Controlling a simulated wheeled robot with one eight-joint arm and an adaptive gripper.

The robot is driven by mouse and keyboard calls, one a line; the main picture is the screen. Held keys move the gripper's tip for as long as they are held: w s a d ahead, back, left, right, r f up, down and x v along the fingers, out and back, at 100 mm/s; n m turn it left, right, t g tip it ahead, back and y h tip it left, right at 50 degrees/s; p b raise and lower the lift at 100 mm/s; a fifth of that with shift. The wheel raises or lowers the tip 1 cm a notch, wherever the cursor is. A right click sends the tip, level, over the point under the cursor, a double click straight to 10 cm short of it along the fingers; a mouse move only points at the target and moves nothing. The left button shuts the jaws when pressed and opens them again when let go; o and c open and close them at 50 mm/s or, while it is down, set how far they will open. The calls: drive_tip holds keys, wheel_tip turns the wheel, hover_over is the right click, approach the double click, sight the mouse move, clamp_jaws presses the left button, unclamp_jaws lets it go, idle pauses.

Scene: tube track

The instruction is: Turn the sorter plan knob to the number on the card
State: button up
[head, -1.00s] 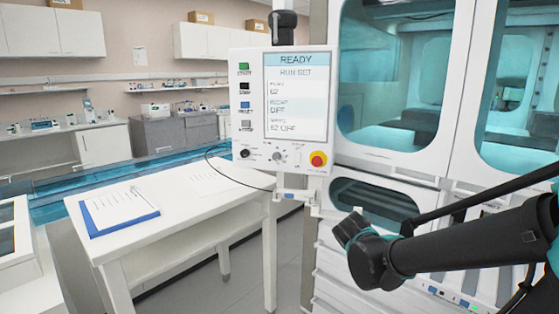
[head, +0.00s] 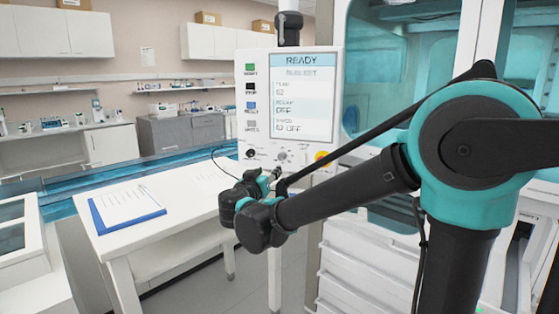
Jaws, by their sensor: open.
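The control panel (head: 243,90) hangs upright on its post, with a lit screen (head: 301,120) reading READY. A grey knob (head: 282,157) sits on its lower edge, and a black knob (head: 251,154) is left of it. Which one is the plan knob is too small to read. My gripper (head: 274,175) is just below the grey knob in the picture, open and mostly hidden by my wrist; contact cannot be told. I see no certain card; a printed sheet (head: 124,198) lies on a blue clipboard (head: 143,220), its text unreadable.
The white table (head: 185,225) stands below and left of the panel, with another sheet (head: 212,178) on it. A yellow-based stop button (head: 322,157) is partly covered by my arm. Coloured buttons (head: 251,105) line the panel's left side. A glass-fronted machine (head: 375,80) stands at right.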

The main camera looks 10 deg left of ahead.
sight(281, 158)
drive_tip(key=w, duration=0.4)
drive_tip(key=w+d, duration=0.1)
drive_tip(key=w, duration=0.4)
drive_tip(key=w+d, duration=0.1)
drive_tip(key=w, duration=0.4)
drive_tip(key=shift+w+d, duration=0.1)
drive_tip(key=shift+d, duration=0.15)
clamp_jaws()
